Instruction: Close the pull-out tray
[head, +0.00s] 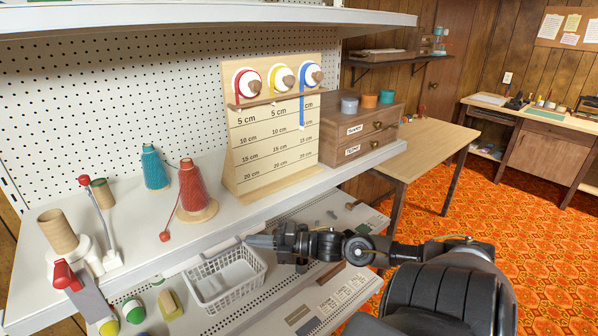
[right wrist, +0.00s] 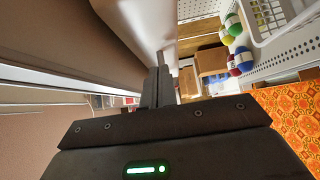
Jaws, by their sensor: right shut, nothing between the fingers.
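A white lower surface (head: 278,284), which looks like the pull-out tray, shows below and in front of the white upper shelf. I cannot tell how far out it is. In the right wrist view the shut fingers (right wrist: 160,72) are close to a pale surface; contact is unclear. My left gripper is not in view.
The upper shelf (head: 150,240) holds red and teal thread cones, a ribbon stand (head: 275,150) and a small wooden drawer box (head: 360,130). Yarn balls (right wrist: 237,42) and a white basket (right wrist: 268,18) show in the right wrist view. Open orange carpet (head: 500,220) lies to the right.

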